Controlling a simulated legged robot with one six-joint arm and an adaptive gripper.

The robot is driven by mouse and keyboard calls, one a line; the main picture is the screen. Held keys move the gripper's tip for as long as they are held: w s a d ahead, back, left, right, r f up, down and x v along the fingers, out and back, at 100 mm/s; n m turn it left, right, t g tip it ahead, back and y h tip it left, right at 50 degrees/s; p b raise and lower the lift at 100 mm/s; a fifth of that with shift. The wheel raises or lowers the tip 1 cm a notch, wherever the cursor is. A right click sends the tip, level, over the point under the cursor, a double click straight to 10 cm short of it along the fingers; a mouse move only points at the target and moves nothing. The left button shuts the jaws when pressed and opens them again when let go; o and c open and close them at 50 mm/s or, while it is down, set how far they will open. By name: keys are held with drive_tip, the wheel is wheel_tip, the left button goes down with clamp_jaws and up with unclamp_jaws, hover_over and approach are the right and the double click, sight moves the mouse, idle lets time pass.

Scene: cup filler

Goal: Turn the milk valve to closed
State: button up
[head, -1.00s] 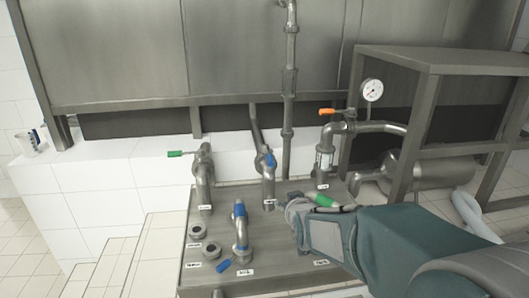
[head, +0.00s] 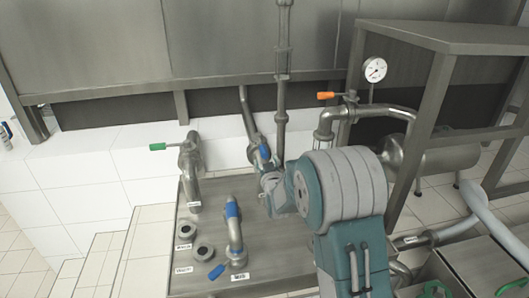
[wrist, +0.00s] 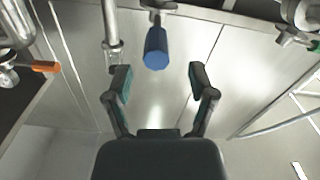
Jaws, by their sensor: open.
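The valve labels are too small to read, so I cannot tell by name which one is the milk valve. A valve with a blue handle (head: 263,151) stands on the pipe at the back middle of the metal bench. The blue handle (wrist: 156,48) also shows in the wrist view, just beyond my fingertips and roughly between them. My gripper (wrist: 160,82) is open, with one finger on each side and nothing between them. In the head view my gripper (head: 267,182) is just below this valve, partly hidden by my wrist; contact cannot be told.
A green-handled valve (head: 165,146) stands at the left and an orange-handled one (head: 328,96) at the right, below a gauge (head: 375,70). A metal frame (head: 415,125) stands right.

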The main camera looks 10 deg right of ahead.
sight(266, 156)
drive_tip(key=w, duration=0.5)
drive_tip(key=shift+d, duration=0.3)
drive_tip(key=shift+w+a, duration=0.15)
drive_tip(key=shift+w, duration=0.15)
clamp_jaws()
